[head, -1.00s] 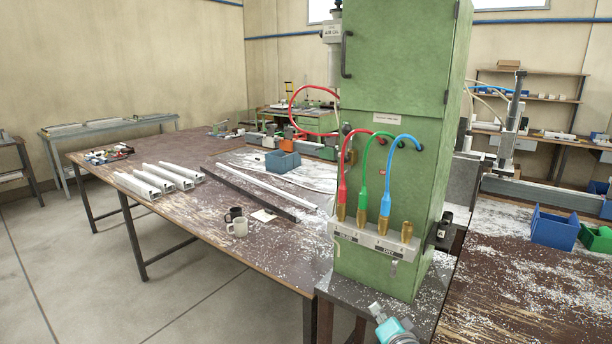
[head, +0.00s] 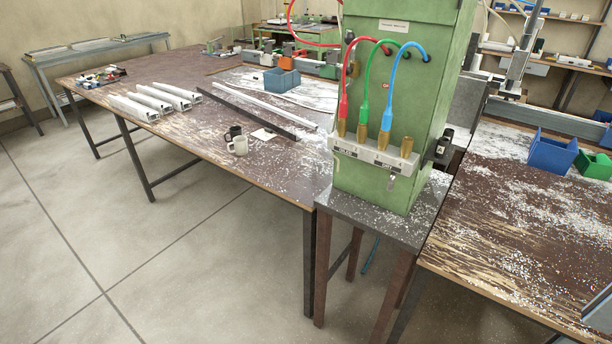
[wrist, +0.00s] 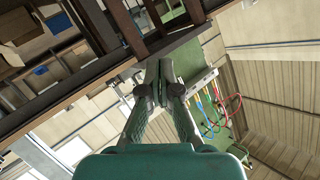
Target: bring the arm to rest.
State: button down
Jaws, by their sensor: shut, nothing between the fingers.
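My gripper (wrist: 163,85) shows in the wrist view, with its two fingers together and nothing between them. Beyond it in that view are the green cabinet (wrist: 218,128) and its coloured hoses, seen tilted. The gripper is apart from them as far as I can tell. In the head view the gripper is not seen. The green cabinet (head: 395,110) stands on a small dark stand (head: 352,207), with red, green and blue hoses ending at a grey holder (head: 375,153).
A long worn bench (head: 190,170) at left carries pale profiles (head: 128,107), two mugs (head: 238,146) and a blue bin (head: 282,80). A right bench (head: 490,215) holds a blue bin (head: 552,155) and a green bin (head: 596,166). The floor (head: 130,240) at left is clear.

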jog(key=s+r+n, duration=0.2)
jog(key=s+r, duration=0.1)
jog(key=s, duration=0.8)
jog(key=s+r+n, duration=0.2)
jog(key=s+r, duration=0.1)
jog(key=s, duration=0.8)
jog(key=shift+s+r+n, duration=0.15)
jog(key=shift+r+n, duration=0.15)
jog(key=shift+n, duration=0.1)
jog(key=shift+d, duration=0.1)
